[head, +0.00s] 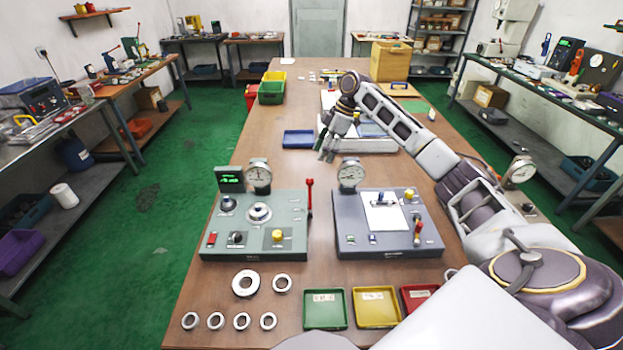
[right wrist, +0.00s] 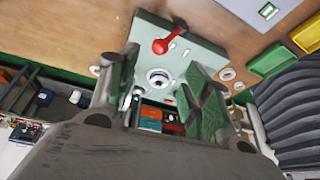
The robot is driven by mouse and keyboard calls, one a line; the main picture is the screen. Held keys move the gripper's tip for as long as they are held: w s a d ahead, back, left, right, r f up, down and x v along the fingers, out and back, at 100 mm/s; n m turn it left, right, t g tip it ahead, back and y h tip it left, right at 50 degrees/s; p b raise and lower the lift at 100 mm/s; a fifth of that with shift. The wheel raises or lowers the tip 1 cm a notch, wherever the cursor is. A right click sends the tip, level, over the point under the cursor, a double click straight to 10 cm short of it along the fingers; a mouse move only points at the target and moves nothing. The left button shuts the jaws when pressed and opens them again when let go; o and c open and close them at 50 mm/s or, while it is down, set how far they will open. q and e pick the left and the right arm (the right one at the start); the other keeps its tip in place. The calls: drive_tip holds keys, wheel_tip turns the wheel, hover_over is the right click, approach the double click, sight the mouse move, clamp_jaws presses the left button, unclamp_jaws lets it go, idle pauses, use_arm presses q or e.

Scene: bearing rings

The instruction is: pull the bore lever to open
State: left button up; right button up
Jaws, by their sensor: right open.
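The bore station is a grey-green box (head: 259,243) on the table, with a dial gauge and a small green display. Its lever, with a red grip (head: 309,195), stands upright at the box's right side. My right gripper (head: 326,155) is open and empty above the table, beyond the lever. In the right wrist view the red lever (right wrist: 168,41) shows just past the fingertips of my right gripper (right wrist: 162,66), with no contact visible. The station box (right wrist: 150,23) lies behind it. My left gripper is not in view.
A second, dark grey station (head: 352,240) with a dial stands to the right. Several metal rings (head: 245,284) lie in front, beside green (head: 324,309), yellow (head: 377,307) and red (head: 418,297) trays. A blue tray (head: 298,139) lies behind the stations.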

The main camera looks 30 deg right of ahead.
sight(311, 179)
drive_tip(key=x, duration=1)
drive_tip(key=shift+p, duration=0.4)
drive_tip(key=shift+a+f, duration=0.25)
drive_tip(key=shift+f, duration=0.35)
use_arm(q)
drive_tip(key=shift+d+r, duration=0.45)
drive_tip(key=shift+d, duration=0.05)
use_arm(e)
drive_tip(key=shift+a+f, duration=0.1)
drive_tip(key=shift+f, duration=0.2)
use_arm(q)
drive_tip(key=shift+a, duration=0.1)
use_arm(e)
drive_tip(key=shift+c, duration=0.8)
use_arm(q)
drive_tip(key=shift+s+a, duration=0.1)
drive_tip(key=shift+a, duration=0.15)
use_arm(e)
clamp_jaws()
